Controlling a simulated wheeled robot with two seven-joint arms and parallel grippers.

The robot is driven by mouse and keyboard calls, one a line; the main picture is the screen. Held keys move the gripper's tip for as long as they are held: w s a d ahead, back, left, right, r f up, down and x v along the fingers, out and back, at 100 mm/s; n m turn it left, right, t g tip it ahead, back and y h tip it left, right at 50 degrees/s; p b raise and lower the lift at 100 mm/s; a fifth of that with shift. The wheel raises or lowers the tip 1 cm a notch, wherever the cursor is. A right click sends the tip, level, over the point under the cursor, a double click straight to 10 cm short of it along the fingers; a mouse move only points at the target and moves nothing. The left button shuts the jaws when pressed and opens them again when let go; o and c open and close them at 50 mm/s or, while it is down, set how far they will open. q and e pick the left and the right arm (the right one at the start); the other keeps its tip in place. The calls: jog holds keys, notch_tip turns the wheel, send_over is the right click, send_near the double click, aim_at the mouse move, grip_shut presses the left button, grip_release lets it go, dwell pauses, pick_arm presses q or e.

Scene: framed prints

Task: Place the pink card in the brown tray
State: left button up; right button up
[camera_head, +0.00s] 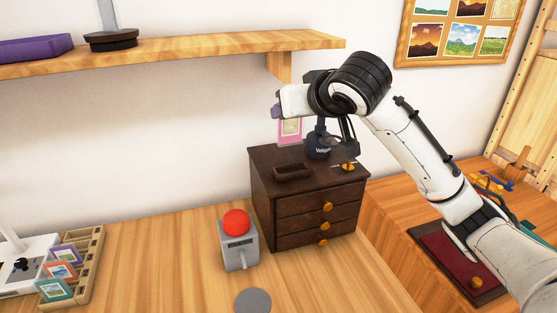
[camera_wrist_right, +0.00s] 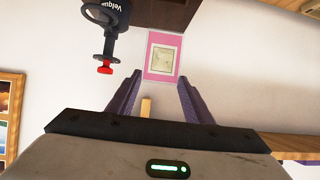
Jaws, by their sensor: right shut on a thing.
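The pink card (camera_head: 290,130) is upright, with a small pale picture in its middle; it also shows in the right wrist view (camera_wrist_right: 162,58). My right gripper (camera_head: 281,113) is shut on the card's edge, and its purple fingers (camera_wrist_right: 160,80) lie on either side of it in the wrist view. The card hangs near the wall, above the back of the dark chest. The brown tray (camera_head: 293,178) is small and dark, lies on the chest's top and looks empty. My left gripper is not in view.
A dark device (camera_head: 318,150) stands on the chest (camera_head: 285,207) right of the card, close to my arm. A brass item (camera_head: 347,167) lies nearby. A wooden shelf (camera_head: 200,45) is above left. A red-button box (camera_head: 238,240) stands in front.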

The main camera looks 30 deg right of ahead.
aim_at(295, 144)
jog(key=shift+w+d+r, duration=0.1)
jog(key=shift+w+d, duration=0.4)
jog(key=shift+d, duration=0.05)
jog(key=f, duration=0.4)
jog(key=shift+s+f+b, duration=0.15)
jog(key=shift+s+b, duration=0.05)
jog(key=shift+b, duration=0.1)
jog(key=shift+f, duration=2.25)
jog(key=shift+f, duration=0.1)
jog(key=o, duration=1)
jog(key=shift+o, duration=0.2)
